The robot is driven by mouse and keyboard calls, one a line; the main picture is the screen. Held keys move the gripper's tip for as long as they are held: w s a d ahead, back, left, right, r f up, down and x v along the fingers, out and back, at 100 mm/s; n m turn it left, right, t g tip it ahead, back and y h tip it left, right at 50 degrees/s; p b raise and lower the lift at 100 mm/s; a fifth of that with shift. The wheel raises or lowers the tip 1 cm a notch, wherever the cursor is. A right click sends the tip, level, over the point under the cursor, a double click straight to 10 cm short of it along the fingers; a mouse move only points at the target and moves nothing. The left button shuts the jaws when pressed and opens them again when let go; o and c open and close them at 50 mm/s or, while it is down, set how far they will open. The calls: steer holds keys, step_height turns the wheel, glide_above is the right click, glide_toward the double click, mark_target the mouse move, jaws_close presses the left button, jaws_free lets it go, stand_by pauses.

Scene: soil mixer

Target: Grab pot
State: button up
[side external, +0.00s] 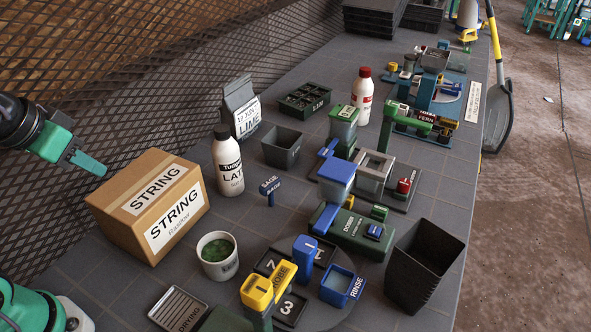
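A dark grey square pot (283,146) stands upright and open-topped on the tiled table, behind the white LATEX bottle (228,163). A taller black square container (423,266) stands at the table's right edge. A white round tub (217,255) with green contents stands at the front. I cannot tell which of these the task calls the pot. My teal gripper (93,164) reaches in from the left edge, above and left of the cardboard box, apart from all the pots. Its fingers overlap from this side, so their opening is unclear.
The cardboard STRING box (153,205) stands between my gripper and the table's middle. A LIME bag (241,107), a SAGE label (269,187), a green dispenser (352,232) and a blue RINSE cup (341,286) crowd the table. A mesh wall (130,65) runs along the left.

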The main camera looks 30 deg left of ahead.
steer(key=w+d+r+n+g, duration=0.1)
steer(key=w+r+n, duration=0.1)
steer(key=w, duration=0.3)
steer(key=w+d+r+n, duration=0.1)
steer(key=w+r+n, duration=0.15)
steer(key=w, duration=0.35)
steer(key=n+g, duration=0.3)
steer(key=n, duration=1.1)
glide_above(275, 167)
steer(key=s, duration=0.1)
steer(key=shift+m, duration=0.25)
steer(key=f, duration=2)
steer(key=shift+s+a, duration=0.15)
steer(key=shift+a, duration=0.1)
steer(key=shift+w+d+f, duration=0.1)
steer(key=shift+w+f, duration=0.1)
steer(key=shift+f, duration=0.7)
steer(key=shift+w+f, duration=0.15)
steer(key=shift+f, duration=0.7)
steer(key=shift+w+f, duration=0.2)
steer(key=shift+f, duration=2.35)
